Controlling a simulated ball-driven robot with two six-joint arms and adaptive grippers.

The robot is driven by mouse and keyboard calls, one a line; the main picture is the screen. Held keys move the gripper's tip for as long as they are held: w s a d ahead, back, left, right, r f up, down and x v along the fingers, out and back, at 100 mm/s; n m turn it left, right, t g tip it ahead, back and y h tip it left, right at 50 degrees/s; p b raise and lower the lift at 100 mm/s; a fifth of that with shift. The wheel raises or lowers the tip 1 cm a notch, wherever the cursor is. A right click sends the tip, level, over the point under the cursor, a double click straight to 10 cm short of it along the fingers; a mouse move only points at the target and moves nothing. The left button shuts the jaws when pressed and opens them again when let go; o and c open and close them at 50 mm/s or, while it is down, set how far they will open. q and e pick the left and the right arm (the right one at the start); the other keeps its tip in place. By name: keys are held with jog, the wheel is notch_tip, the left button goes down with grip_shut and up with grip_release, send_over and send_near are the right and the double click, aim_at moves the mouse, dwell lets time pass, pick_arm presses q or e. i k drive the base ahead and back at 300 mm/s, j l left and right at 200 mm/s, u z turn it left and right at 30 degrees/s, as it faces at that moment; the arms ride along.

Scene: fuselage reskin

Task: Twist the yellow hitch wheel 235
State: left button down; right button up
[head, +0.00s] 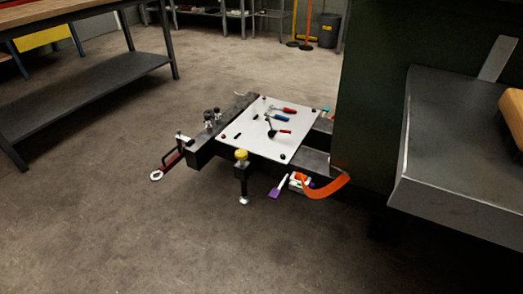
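The yellow hitch wheel (241,155) is a small round knob on top of a dark upright post (243,182). Neither of my grippers shows in this view, and nothing touches the wheel.
A white panel (262,142) with several hand tools lies on the frame. A red-handled hitch bar (170,162) sticks out left. An orange curved strip (328,188) hangs right, beside a dark green machine (362,100). A workbench (90,85) stands left. The near floor is clear.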

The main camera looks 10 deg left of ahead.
aim_at(240, 155)
jog(key=i+j+z, duration=0.15)
jog(key=j, duration=0.2)
jog(key=i+j+z, duration=0.15)
jog(key=j, duration=0.2)
jog(key=i+j+z, duration=0.2)
jog(key=j, duration=0.2)
jog(key=j+z, duration=0.15)
jog(key=j, duration=0.2)
